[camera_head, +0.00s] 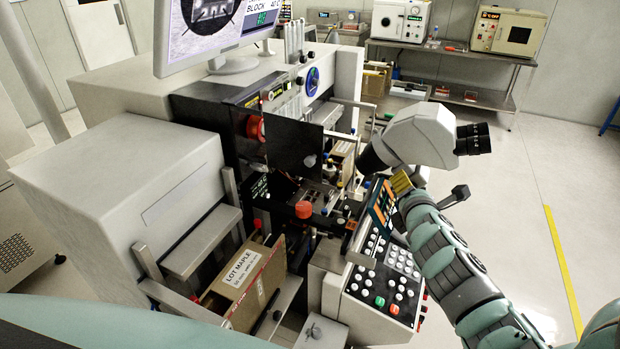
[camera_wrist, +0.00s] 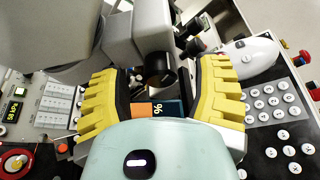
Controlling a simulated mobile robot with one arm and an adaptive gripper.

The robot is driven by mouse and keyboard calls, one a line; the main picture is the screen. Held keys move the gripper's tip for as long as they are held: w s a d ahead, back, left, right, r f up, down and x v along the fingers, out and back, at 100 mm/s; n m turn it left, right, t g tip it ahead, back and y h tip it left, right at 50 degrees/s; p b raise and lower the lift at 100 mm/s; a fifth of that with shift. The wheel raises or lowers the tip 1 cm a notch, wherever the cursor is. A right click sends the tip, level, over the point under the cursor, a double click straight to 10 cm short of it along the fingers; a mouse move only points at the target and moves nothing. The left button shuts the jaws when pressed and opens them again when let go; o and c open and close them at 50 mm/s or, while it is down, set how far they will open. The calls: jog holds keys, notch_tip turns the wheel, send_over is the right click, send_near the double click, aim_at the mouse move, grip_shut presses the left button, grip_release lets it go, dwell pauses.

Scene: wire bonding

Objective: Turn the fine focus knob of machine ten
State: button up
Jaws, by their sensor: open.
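Machine ten appears to be the grey bonding machine, with a white microscope head (camera_head: 425,135) and black eyepieces (camera_head: 473,139). My gripper (camera_head: 402,184) is just below the microscope head, above the keypad panel. In the wrist view my gripper (camera_wrist: 160,75) has its yellow fingers spread wide, with nothing held. A dark round cylinder (camera_wrist: 158,70) on the grey housing shows ahead between the fingers; I cannot tell whether it is the fine focus knob. No label on it is readable.
A box marked LOT MAPLE (camera_head: 245,280) stands left. A monitor (camera_head: 210,30) stands behind. The floor at right is clear.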

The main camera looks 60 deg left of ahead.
grip_shut()
dwell(0.4)
jog(key=shift+f+b, duration=0.1)
jog(key=shift+b, duration=0.2)
jog(key=shift+w+d+f+m+y+b, duration=0.1)
jog(key=shift+m+y+b, duration=0.7)
jog(key=shift+m+b, duration=0.85)
jog(key=shift+f+m+y+b, duration=0.1)
jog(key=shift+m+y+b, duration=0.7)
jog(key=shift+m+b, duration=0.85)
jog(key=shift+r+b, duration=0.1)
jog(key=shift+b, duration=0.3)
jog(key=shift+c, duration=0.3)
grip_release()
